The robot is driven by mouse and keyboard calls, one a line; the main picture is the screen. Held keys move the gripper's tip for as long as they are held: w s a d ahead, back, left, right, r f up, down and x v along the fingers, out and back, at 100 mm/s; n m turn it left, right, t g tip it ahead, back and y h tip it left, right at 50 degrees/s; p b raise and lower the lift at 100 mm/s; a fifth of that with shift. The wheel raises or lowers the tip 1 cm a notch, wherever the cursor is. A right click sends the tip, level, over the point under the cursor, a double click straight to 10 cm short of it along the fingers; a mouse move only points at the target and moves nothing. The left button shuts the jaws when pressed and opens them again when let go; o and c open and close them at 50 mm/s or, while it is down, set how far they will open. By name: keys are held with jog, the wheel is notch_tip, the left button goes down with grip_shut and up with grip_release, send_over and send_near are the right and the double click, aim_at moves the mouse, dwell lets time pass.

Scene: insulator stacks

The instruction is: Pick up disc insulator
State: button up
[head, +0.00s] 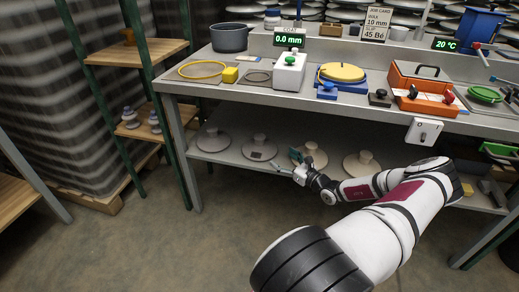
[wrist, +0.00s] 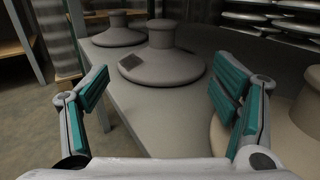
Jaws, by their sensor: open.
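Several disc insulators stand in a row on the lower shelf (head: 235,158) of the workbench. They are wide discs with a knob on top. In the head view there is a grey one (head: 213,139) at the left, a grey one with a dark label (head: 260,148) beside it, a beige one (head: 310,154) partly behind my gripper, and another beige one (head: 361,164) at the right. My gripper (head: 293,164) is at the shelf's front edge. In the wrist view my gripper (wrist: 163,103) is open and empty, with the labelled disc insulator (wrist: 162,62) ahead between its teal-padded fingers.
The bench top (head: 200,62) above the shelf holds a pot (head: 230,38), a yellow disc (head: 342,72) and an orange case (head: 421,80). A green post (head: 155,85) stands left of the bench. The floor in front is clear.

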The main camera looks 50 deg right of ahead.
aim_at(263, 144)
jog(key=shift+w+d+f, duration=0.15)
jog(key=shift+w+d, duration=0.05)
jog(key=shift+w, duration=0.2)
jog(key=w+b, duration=0.1)
jog(key=w, duration=0.3)
jog(key=w+d+b, duration=0.1)
jog(key=w+b, duration=0.1)
jog(key=w, duration=0.2)
jog(key=w+d+b, duration=0.1)
jog(key=w, duration=0.3)
jog(key=shift+w+d, duration=0.25)
jog(key=shift+a, duration=0.1)
grip_shut()
